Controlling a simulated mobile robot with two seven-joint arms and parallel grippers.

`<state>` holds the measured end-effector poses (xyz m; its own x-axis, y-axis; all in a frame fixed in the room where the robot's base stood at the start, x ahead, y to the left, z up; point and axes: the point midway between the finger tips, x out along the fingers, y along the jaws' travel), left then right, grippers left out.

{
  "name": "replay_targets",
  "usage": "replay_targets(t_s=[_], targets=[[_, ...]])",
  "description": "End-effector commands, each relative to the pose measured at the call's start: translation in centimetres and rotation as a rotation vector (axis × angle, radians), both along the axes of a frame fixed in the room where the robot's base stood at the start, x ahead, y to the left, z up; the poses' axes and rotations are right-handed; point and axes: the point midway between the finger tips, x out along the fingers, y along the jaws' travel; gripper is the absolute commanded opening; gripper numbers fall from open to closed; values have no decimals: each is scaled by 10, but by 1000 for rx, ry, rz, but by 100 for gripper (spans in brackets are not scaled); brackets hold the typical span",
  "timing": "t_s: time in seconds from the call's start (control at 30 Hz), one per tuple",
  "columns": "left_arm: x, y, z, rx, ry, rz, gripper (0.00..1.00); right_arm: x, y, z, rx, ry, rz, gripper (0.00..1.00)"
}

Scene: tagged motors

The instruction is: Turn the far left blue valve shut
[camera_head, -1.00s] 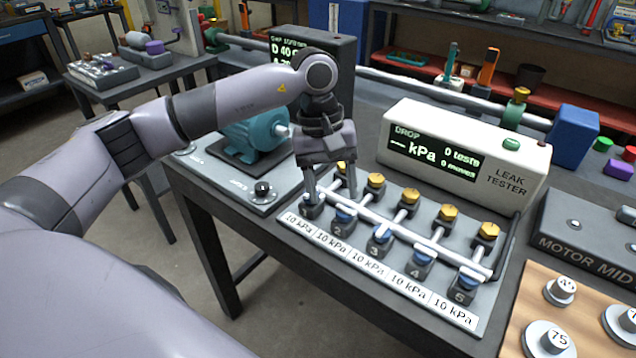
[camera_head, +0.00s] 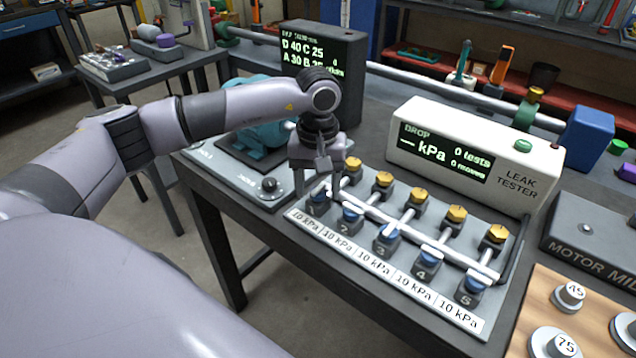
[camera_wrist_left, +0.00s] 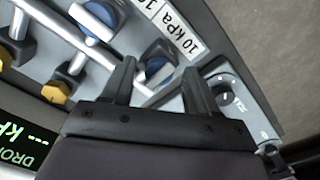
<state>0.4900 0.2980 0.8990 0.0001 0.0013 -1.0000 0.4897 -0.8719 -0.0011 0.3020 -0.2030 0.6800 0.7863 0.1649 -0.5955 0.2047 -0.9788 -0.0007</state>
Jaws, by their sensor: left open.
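The far left blue valve (camera_wrist_left: 158,70) is the one numbered 1, at the end of the row on the grey valve panel. In the left wrist view its blue cap with a pale bar shows between my left gripper's fingertips (camera_wrist_left: 155,74), apart from both as far as I can tell. In the head view my left gripper (camera_head: 313,193) points down over this valve and hides most of it. The gripper is open. Blue valve 2 (camera_head: 350,214) sits just to the right; it also shows in the left wrist view (camera_wrist_left: 94,18). My right gripper is not in view.
Several yellow-capped valves (camera_head: 385,180) stand behind the blue ones, joined by white pipes. A leak tester (camera_head: 400,160) stands behind the panel. A black dial (camera_head: 269,185) and a teal motor (camera_head: 262,140) are to the left. A label strip (camera_head: 372,262) runs along the front.

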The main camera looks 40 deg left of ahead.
Motion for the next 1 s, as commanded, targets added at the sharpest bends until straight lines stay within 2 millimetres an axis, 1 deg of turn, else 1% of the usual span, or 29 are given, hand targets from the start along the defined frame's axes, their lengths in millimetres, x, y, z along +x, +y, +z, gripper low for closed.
replay_targets(t_s=[0.07,0.1,0.17,0.2,0.27,0.5,0.67,0.87,1.0], targets=[[0,0,0,0,0,0,59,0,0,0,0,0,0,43],[0,0,0,0,1,0,56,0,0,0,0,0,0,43],[0,0,0,0,1,0,36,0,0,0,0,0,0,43],[0,0,0,0,1,0,23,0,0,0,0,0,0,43],[0,0,0,0,1,0,4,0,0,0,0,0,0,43],[0,0,0,0,1,9,3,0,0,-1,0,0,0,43],[0,0,0,-1,0,53,3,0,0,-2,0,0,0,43],[0,-1,0,-1,0,176,3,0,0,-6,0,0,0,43],[0,-1,0,-1,0,298,3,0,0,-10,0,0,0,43]])
